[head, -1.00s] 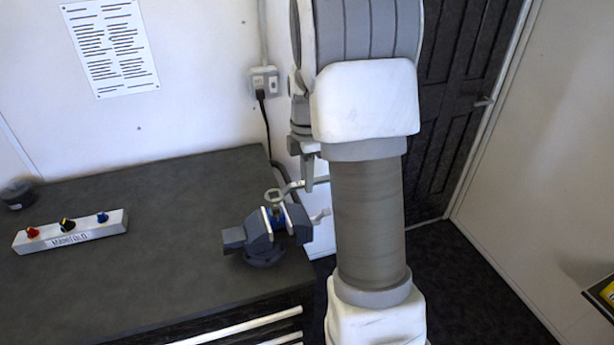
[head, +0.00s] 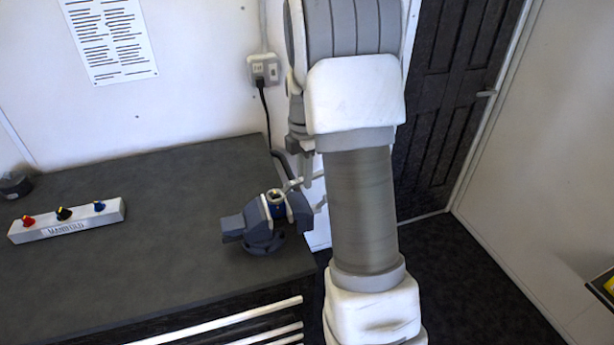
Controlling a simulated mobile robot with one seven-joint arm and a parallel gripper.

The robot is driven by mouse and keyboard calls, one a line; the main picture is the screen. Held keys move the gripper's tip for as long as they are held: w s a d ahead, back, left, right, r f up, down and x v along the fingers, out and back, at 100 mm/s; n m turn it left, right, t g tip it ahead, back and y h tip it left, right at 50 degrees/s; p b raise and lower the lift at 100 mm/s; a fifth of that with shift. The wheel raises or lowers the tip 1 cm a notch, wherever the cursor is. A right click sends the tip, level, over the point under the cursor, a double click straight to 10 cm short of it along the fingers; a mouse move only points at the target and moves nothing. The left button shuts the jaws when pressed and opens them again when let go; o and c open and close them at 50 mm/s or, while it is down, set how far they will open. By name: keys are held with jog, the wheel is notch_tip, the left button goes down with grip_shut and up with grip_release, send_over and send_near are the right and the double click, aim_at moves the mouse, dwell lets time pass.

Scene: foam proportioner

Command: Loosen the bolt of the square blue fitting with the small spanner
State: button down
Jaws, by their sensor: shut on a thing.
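The blue fitting (head: 278,211) is clamped upright between the jaws of the grey vise (head: 258,239) on the bench corner. Only a small part of it shows. The ring end of the spanner (head: 294,184) is at the top of the fitting and looks to be around the bolt, though the bolt itself is hard to make out. My gripper (head: 306,173) is shut on the spanner's handle, behind and to the right of the vise. My arm hides part of the gripper and the handle's far end.
A white manifold block (head: 66,224) with red, black and blue knobs lies on the dark bench (head: 165,270). A wall socket (head: 264,70) with a black cable is behind the vise. A dark door (head: 445,130) stands at the right. The bench middle is clear.

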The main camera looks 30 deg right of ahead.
jog(key=w+n, duration=0.2)
jog(key=n, duration=0.1)
jog(key=shift+w+a, duration=0.1)
jog(key=shift+a, duration=0.05)
jog(key=w+a+n+p, duration=0.3)
jog(key=w+a+n, duration=0.15)
jog(key=n, duration=0.45)
notch_tip(320, 180, up, 6)
jog(key=d+m+p, duration=0.2)
jog(key=p, duration=0.2)
jog(key=shift+s, duration=0.35)
dwell(0.5)
